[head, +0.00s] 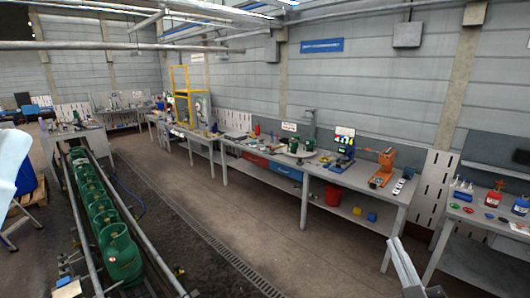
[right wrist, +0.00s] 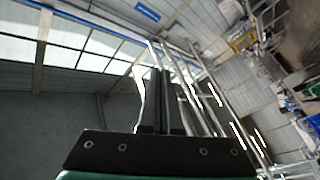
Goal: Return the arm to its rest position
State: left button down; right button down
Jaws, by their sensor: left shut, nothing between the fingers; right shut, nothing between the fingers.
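My right gripper (head: 398,243) shows at the bottom edge of the head view, its grey fingers pointing up. In the right wrist view the two dark fingers of the right gripper (right wrist: 161,72) lie together, shut with nothing between them. They point toward the wall and ceiling, clear of any object. A pale shape is cut off at the left edge of the head view; no left gripper fingers can be made out. Several green gas cylinders (head: 121,256) stand in a row on the conveyor (head: 153,258) at the left of the head view.
A long workbench (head: 345,177) with tools and an orange device (head: 383,168) runs along the wall. Another table (head: 482,221) with red containers stands at the right, close to my right gripper in the picture. The floor (head: 180,185) between conveyor and benches is clear.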

jog(key=s+a+r+t+y+p, duration=0.1)
jog(key=s+a+r+t, duration=0.15)
jog(key=r, duration=0.55)
jog(key=s+a+r+t+y, duration=0.1)
jog(key=s+a+r, duration=0.15)
jog(key=r, duration=0.45)
jog(key=s+a+r+m+t+y, duration=0.2)
jog(key=s+a+r+m+t, duration=0.1)
jog(key=s+r, duration=1)
jog(key=shift+s+r+m+t+p, duration=0.45)
jog(key=shift+r+m, duration=0.2)
jog(key=shift+m, duration=0.45)
